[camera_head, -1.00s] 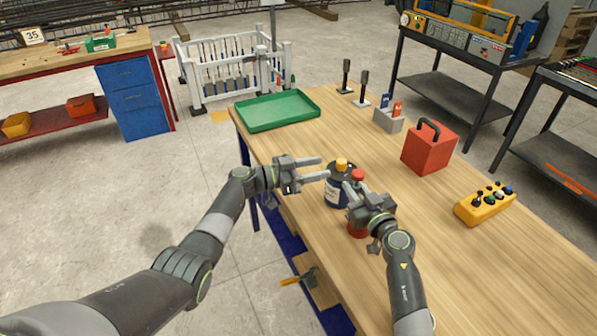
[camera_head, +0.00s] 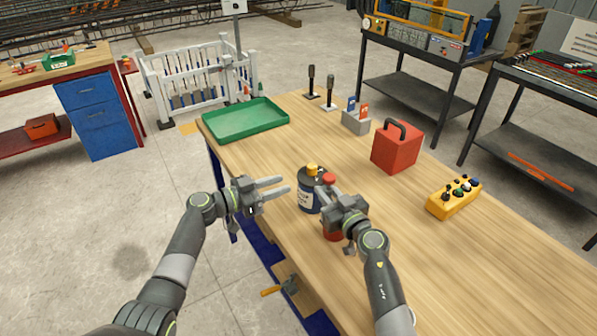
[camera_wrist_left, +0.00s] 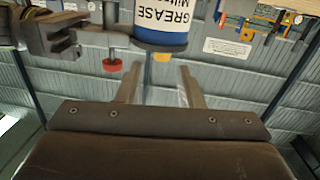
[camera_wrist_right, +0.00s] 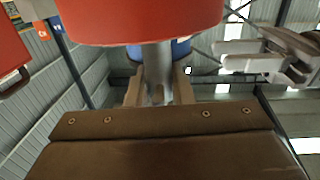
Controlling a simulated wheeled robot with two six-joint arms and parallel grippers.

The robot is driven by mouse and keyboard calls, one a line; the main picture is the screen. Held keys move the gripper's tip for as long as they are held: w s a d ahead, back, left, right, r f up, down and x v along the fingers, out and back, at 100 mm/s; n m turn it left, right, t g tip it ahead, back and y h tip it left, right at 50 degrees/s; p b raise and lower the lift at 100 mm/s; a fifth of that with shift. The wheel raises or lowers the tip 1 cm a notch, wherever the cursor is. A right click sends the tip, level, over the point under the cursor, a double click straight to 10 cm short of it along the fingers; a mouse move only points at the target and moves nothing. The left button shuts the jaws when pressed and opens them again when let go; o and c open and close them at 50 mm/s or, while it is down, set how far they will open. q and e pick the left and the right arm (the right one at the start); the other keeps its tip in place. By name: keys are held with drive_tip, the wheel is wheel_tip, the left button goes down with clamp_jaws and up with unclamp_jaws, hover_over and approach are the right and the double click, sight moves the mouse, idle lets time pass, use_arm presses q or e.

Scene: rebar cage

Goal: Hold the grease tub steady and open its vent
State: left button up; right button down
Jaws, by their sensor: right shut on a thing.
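The grease tub (camera_head: 309,196) is dark blue with a white label and a yellow cap (camera_head: 312,169). It stands upright on the wooden bench near its left edge. In the left wrist view the tub (camera_wrist_left: 163,22) appears upside down, beyond the fingertips. My left gripper (camera_head: 287,187) is open and empty, its fingers level, pointing at the tub from the left, a small gap away. My right gripper (camera_head: 325,194) is shut on the grey stem of a red-topped object (camera_head: 329,179) beside the tub; its wide red body (camera_wrist_right: 140,18) shows in the right wrist view.
A green tray (camera_head: 246,121) lies at the bench's far left. A red box with a black handle (camera_head: 397,149), a yellow button box (camera_head: 454,198), a grey holder (camera_head: 356,122) and two black-handled tools stand behind and right. The right foreground of the bench is clear.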

sight(309, 171)
use_arm(q)
drive_tip(key=w+d+n+t+y, duration=0.1)
drive_tip(key=w+d, duration=0.1)
drive_tip(key=d, duration=0.1)
drive_tip(key=w+d+n+t+y, duration=0.1)
drive_tip(key=w+d+t, duration=0.1)
drive_tip(key=d, duration=0.1)
drive_tip(key=w+d+r+n+t+y, duration=0.1)
drive_tip(key=w+d, duration=0.1)
drive_tip(key=d, duration=0.1)
drive_tip(key=shift+w+n+t, duration=0.1)
drive_tip(key=shift+n+t, duration=0.2)
drive_tip(key=shift+t, duration=0.1)
idle(0.4)
drive_tip(key=shift+c, duration=0.4)
